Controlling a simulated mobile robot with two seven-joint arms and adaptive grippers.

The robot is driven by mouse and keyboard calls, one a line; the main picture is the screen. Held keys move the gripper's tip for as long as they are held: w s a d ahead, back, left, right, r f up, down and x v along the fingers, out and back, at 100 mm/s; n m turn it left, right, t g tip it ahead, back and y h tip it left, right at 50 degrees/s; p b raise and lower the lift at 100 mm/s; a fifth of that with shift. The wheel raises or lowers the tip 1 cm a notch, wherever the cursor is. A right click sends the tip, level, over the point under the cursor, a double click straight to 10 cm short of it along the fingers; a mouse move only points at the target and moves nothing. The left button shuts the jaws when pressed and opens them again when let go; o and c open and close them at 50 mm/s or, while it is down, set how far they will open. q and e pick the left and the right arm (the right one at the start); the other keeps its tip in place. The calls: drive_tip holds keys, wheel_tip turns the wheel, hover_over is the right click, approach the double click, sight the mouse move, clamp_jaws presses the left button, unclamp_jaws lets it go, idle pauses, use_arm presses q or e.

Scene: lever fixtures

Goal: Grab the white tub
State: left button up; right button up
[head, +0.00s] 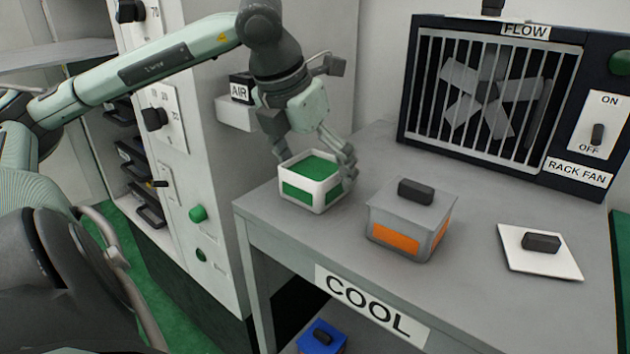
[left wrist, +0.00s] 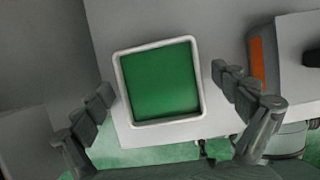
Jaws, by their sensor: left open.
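The white tub (head: 311,182) stands upright on the grey table in the head view, with green panels on its sides and a green inside or top. In the left wrist view the tub (left wrist: 118,75) shows from above as a white rim around green. My left gripper (head: 315,170) is over the tub, its fingers spread on either side of it. In the left wrist view the left gripper (left wrist: 165,105) is open, one finger at each side of the tub, with gaps between them and the rim. My right gripper is not in view.
A grey box with orange panels (head: 410,222) stands right of the tub. A white lid with a dark handle (head: 538,262) lies further right. A caged fan (head: 490,95) stands at the back. The tub is near the table's left edge.

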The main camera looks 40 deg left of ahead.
use_arm(q)
drive_tip(key=c, duration=1.2)
drive_tip(key=shift+c, duration=0.8)
drive_tip(key=shift+r, duration=0.15)
